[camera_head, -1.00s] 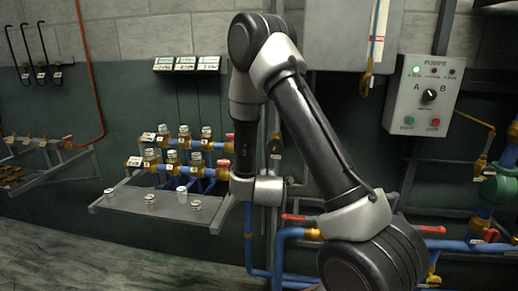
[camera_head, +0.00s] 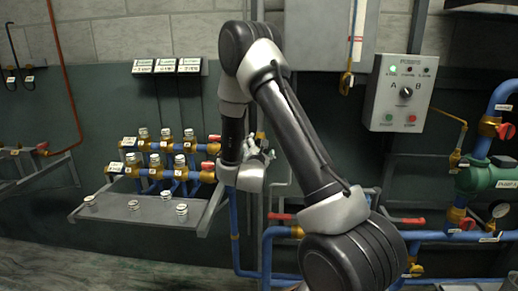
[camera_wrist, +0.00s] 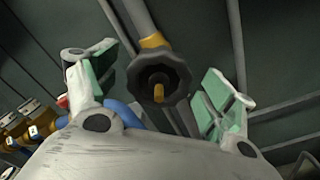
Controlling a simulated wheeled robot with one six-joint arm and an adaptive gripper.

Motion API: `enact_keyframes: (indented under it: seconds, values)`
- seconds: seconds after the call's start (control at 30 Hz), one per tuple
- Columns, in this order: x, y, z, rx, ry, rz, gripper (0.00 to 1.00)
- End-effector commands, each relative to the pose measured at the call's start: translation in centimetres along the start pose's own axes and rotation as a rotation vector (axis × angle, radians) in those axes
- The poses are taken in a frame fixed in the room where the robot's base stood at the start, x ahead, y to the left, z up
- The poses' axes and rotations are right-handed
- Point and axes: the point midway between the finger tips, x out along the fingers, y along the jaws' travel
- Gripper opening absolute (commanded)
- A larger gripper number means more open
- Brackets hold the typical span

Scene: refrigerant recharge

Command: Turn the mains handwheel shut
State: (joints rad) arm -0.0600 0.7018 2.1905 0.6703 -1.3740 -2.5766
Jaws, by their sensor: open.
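A dark handwheel (camera_wrist: 161,79) with a brass-coloured centre stem shows in the wrist view, on a grey pipe with a brass fitting. My gripper (camera_wrist: 157,84) is open, with one green-padded finger on each side of the handwheel. Gaps show between the pads and the rim, and how far the wheel is in depth I cannot tell. In the head view my gripper (camera_head: 259,148) is small, just right of my wrist, in front of the vertical pipe. I cannot make out the handwheel there.
A shelf (camera_head: 135,207) with small capped jars and a valve manifold (camera_head: 165,160) stand left of my arm. Blue pipes with red handles (camera_head: 280,216) run below and right. A pump control box (camera_head: 402,92) hangs on the wall at right. Brass valves show left in the wrist view (camera_wrist: 40,125).

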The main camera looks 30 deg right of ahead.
Motion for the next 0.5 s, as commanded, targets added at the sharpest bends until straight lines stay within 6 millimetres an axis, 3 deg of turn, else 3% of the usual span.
enact_keyframes:
  seconds: [0.3,0.5]
  values:
    - [0.49,0.02,-0.01,0.000,0.001,0.001,0.83]
    - [0.47,0.01,-0.01,0.000,0.001,0.001,0.49]
